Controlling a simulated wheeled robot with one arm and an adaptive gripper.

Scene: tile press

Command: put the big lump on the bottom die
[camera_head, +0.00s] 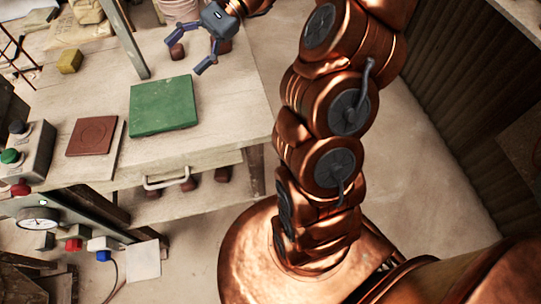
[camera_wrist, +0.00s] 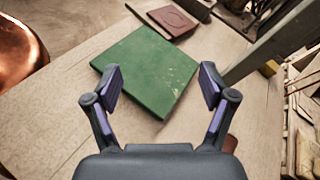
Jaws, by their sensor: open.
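My gripper (camera_head: 186,57) is open and empty over the far part of the worktable; its spread fingers also show in the wrist view (camera_wrist: 161,75). Two brown-red lumps are near it in the head view: one lump (camera_head: 177,52) by the left finger, another lump (camera_head: 224,46) partly hidden behind the gripper. I cannot tell which is bigger. In the wrist view a lump (camera_wrist: 230,143) shows partly behind the right finger. A green square slab (camera_head: 164,105) and a brown-red tile with a round mark (camera_head: 91,136) lie on the table. I cannot tell for sure which thing is the bottom die.
A grey post (camera_head: 125,38) rises from the table left of my gripper. A control box (camera_head: 25,150) and a gauge (camera_head: 38,219) are at left. Several lumps (camera_head: 189,184) sit on the lower shelf. The tabletop right of the slab is clear.

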